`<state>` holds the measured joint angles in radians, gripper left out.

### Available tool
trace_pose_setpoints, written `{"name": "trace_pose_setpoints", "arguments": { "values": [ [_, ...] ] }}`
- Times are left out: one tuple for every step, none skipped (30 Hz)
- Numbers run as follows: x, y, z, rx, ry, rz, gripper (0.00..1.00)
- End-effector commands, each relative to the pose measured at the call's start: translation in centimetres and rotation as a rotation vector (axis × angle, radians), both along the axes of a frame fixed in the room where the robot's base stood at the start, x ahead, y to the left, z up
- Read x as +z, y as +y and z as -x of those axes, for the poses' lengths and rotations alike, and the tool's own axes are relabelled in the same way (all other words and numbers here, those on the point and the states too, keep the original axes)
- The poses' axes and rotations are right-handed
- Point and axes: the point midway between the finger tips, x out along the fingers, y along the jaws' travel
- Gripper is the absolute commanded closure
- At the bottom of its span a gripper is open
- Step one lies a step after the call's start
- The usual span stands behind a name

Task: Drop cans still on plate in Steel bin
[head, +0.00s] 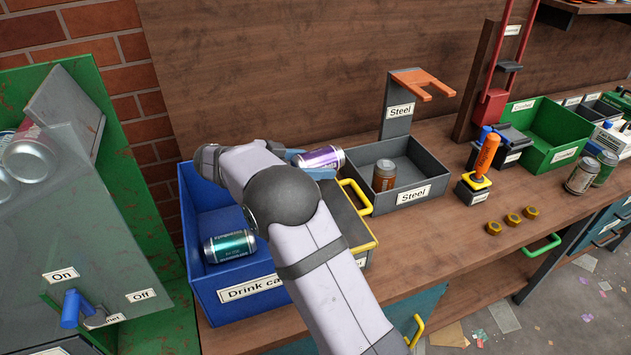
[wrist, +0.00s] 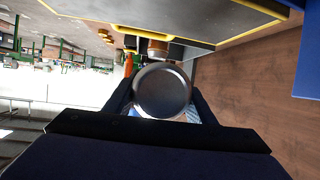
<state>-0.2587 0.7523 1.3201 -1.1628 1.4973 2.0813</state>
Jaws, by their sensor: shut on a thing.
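The can's round metal end (wrist: 163,90) faces the camera between the two fingers in the wrist view.
The blue Drink cans bin (head: 215,292) holds a teal can (head: 230,246). A grey stand with an orange fork (head: 424,83) rises behind the Steel bin.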

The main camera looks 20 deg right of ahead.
Motion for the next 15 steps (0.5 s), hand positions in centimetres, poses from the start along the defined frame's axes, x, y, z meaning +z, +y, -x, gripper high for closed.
{"name": "trace_pose_setpoints", "arguments": {
  "values": [
    [0.6, 0.0, 0.0, 0.000, -0.003, -0.001, 0.71],
    [1.0, 0.0, 0.0, 0.000, -0.003, -0.001, 0.71],
    [1.4, 0.0, 0.0, -0.001, -0.003, 0.000, 0.71],
    [1.7, 0.0, 0.0, -0.001, -0.002, 0.000, 0.71],
    [1.9, 0.0, 0.0, 0.000, -0.001, 0.000, 0.71],
    [2.2, 0.0, 0.0, 0.000, -0.001, 0.000, 0.71],
    [2.3, 0.0, 0.0, 0.000, -0.001, -0.001, 0.71],
    [2.4, 0.0, 0.0, 0.000, -0.001, -0.001, 0.71],
    [2.6, 0.0, 0.0, -0.001, 0.001, -0.001, 0.71],
    [2.6, 0.0, 0.0, -0.001, 0.001, -0.001, 0.71],
    [2.7, -0.1, 0.0, -0.003, 0.001, -0.001, 0.71],
    [2.7, -0.3, 0.1, -0.006, 0.001, -0.001, 0.71],
    [2.8, -0.5, 0.1, -0.010, 0.001, -0.001, 0.71],
    [2.8, -0.8, 0.2, -0.017, 0.002, -0.001, 0.71],
    [2.9, -1.4, 0.3, -0.027, 0.001, -0.001, 0.71]
  ]
}}
